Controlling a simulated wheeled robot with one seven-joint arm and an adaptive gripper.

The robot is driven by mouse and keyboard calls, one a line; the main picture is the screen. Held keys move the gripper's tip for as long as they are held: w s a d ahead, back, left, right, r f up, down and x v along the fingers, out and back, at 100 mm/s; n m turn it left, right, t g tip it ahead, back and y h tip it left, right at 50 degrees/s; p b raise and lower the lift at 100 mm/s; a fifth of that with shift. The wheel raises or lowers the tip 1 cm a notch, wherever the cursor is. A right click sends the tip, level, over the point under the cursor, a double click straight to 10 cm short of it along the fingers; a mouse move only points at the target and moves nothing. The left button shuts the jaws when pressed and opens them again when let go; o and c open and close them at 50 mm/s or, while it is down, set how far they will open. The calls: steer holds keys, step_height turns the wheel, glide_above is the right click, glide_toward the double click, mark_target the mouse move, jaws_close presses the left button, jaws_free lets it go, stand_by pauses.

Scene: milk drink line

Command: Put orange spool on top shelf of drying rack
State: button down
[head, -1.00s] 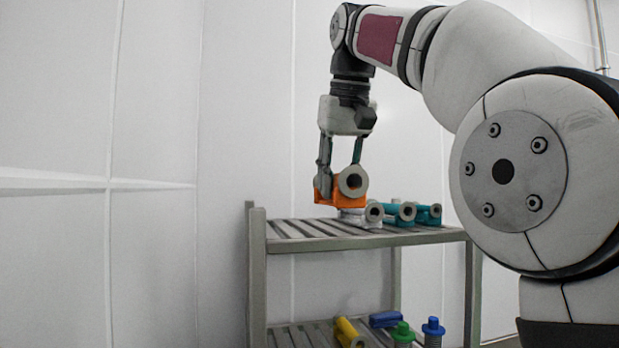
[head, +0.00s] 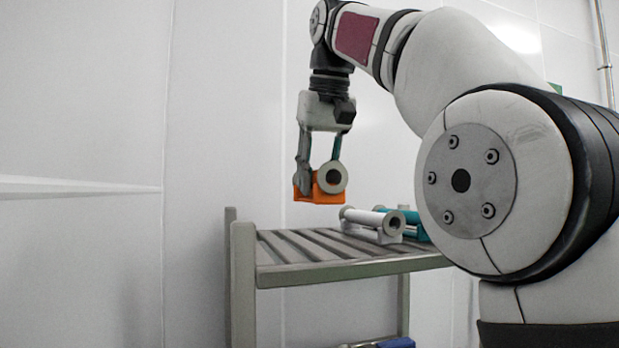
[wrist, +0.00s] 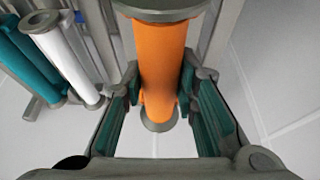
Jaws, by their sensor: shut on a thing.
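The orange spool (head: 318,188) has grey round ends. My gripper (head: 319,168) is shut on it and holds it in the air above the left part of the drying rack's top shelf (head: 335,271). In the wrist view, the orange spool (wrist: 160,70) lies between the green-padded fingers of my gripper (wrist: 160,95), with its length running away from the palm. A gap shows between the spool and the slats in the head view.
A white spool (head: 371,225) and a teal spool (head: 412,222) lie on the shelf's right part. The slats at its left are bare. A blue thing (head: 395,342) lies on a lower shelf. A pale wall stands behind the rack.

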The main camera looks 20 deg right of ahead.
steer(key=shift+w, duration=0.25)
steer(key=shift+f, duration=3.4)
steer(key=shift+f, duration=0.55)
steer(key=c, duration=1.2)
jaws_free()
steer(key=v, duration=1.2)
